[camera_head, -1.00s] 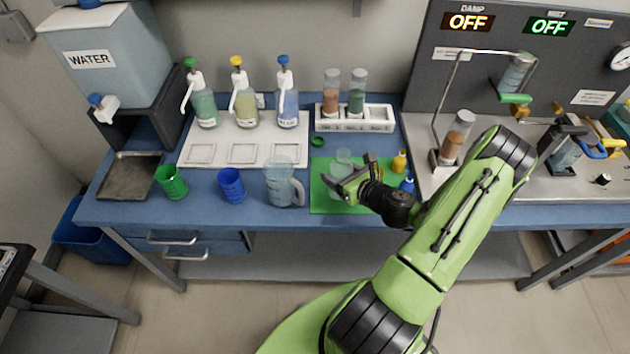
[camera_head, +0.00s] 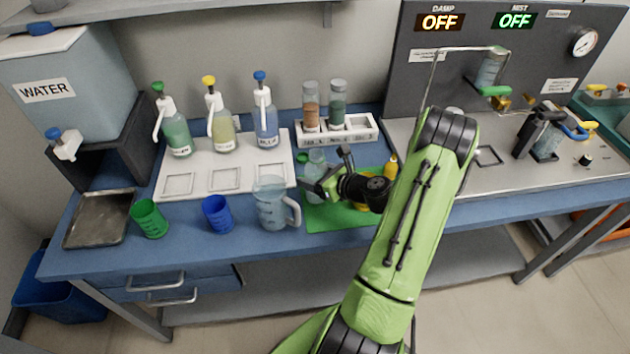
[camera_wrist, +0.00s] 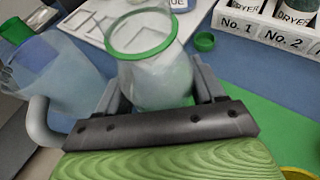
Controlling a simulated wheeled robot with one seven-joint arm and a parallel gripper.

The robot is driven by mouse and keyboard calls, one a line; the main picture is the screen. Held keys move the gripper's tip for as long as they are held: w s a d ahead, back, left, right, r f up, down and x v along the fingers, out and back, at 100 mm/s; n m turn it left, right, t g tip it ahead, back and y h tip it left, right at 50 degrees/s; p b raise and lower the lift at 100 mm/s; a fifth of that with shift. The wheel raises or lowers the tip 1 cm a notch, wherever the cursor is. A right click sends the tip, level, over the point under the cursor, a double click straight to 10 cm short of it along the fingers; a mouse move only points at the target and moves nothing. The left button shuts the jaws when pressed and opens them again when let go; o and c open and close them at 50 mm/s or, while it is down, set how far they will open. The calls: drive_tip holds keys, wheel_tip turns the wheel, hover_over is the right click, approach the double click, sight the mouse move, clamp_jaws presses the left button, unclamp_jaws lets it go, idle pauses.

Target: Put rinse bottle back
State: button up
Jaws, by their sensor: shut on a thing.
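My gripper (camera_head: 322,182) is shut on a clear vessel (camera_head: 316,162) with a green rim, over or at the left part of the green mat (camera_head: 330,217). In the wrist view the vessel (camera_wrist: 155,75) stands between both fingers; whether its base touches the mat is hidden. Three pump bottles stand at the back of a white tray (camera_head: 205,163): green-topped (camera_head: 176,130), yellow-topped (camera_head: 221,128) and blue-topped (camera_head: 265,118). Their labels are too small to read, so I cannot tell which is the rinse bottle.
A clear jug (camera_head: 270,205) stands close left of my gripper. Blue (camera_head: 217,214) and green (camera_head: 149,219) cups stand further left. A dryer rack (camera_head: 345,133) with two vials is behind. A small green cap (camera_wrist: 204,41) lies behind the vessel. The panel is at right.

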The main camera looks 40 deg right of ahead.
drive_tip(key=shift+f, duration=0.35)
drive_tip(key=shift+f, duration=0.1)
drive_tip(key=o, duration=1.3)
drive_tip(key=a+p+v, duration=0.1)
drive_tip(key=p+v, duration=0.1)
drive_tip(key=v, duration=1)
drive_tip(key=w+a+r+n+g+y, duration=0.2)
drive_tip(key=a+r+n+g, duration=0.15)
drive_tip(key=a+n, duration=0.5)
drive_tip(key=w+a+r+n+g+y, duration=0.1)
drive_tip(key=w+a+r+n+g, duration=0.2)
drive_tip(key=a+n, duration=0.6)
drive_tip(key=s+a+r+n+h, duration=0.1)
drive_tip(key=s+a+r+n, duration=0.1)
drive_tip(key=n, duration=0.4)
drive_tip(key=s+a+r+n+g+h, duration=0.1)
drive_tip(key=s+a+r+n, duration=0.2)
drive_tip(key=s+r+n, duration=0.2)
drive_tip(key=s+a+r+n+h, duration=0.2)
drive_tip(key=s+a+r+n, duration=0.1)
drive_tip(key=s+n, duration=0.3)
drive_tip(key=shift+s+a+r+n, duration=0.25)
drive_tip(key=shift+s+r+n, duration=0.15)
drive_tip(key=shift+s, duration=0.15)
